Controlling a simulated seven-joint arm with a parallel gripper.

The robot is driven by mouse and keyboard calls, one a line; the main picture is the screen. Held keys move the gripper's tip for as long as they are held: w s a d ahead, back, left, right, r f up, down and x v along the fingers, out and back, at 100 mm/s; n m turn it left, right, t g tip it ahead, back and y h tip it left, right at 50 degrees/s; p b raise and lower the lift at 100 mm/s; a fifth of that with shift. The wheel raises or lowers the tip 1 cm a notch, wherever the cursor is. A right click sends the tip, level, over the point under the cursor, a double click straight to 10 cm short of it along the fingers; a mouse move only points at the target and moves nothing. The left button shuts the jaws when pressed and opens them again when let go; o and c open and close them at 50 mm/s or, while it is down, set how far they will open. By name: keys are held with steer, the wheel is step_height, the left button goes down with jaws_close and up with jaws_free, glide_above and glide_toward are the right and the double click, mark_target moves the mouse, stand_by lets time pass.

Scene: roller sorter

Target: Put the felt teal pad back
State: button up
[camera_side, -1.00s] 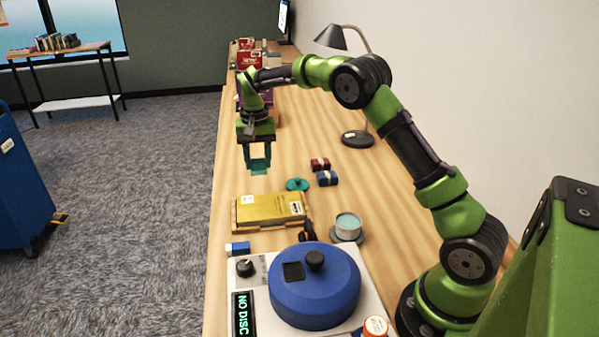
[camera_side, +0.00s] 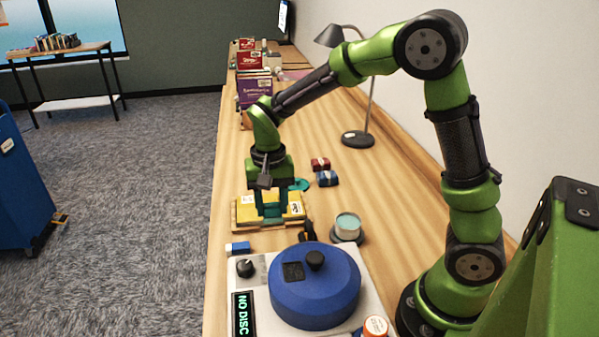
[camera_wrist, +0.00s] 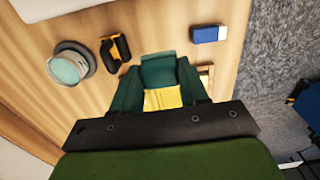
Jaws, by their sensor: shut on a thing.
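My gripper (camera_side: 271,212) is shut on a teal piece, which looks like the felt teal pad (camera_wrist: 163,70). In the wrist view the pad spans the space between my two dark green fingers. The yellow block also shows between my fingers in the wrist view (camera_wrist: 163,99). I cannot tell whether the pad touches the yellow block or tray.
A round tin with a teal top (camera_side: 347,225) stands to the right. A blue-and-white eraser (camera_side: 238,248) and a blue-lidded machine (camera_side: 315,285) are in front.

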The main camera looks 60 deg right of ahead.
step_height(320, 180, down, 9)
steer(key=shift+w+f, duration=0.1)
steer(key=shift+f, duration=0.1)
stand_by(0.4)
steer(key=o, duration=1.2)
steer(key=shift+f, duration=0.15)
steer(key=shift+o, duration=0.2)
step_height(320, 180, up, 12)
steer(key=shift+r, duration=0.25)
steer(key=s+r+n+t+y, duration=0.1)
steer(key=s+r+n+t, duration=0.1)
steer(key=s+r, duration=0.3)
steer(key=s+a+r+n+t+y, duration=0.1)
steer(key=s+r+n+t, duration=0.2)
steer(key=s, duration=0.7)
steer(key=shift+s+a+r+t, duration=0.2)
steer(key=shift+s+r+t, duration=0.15)
steer(key=shift+r+t, duration=0.8)
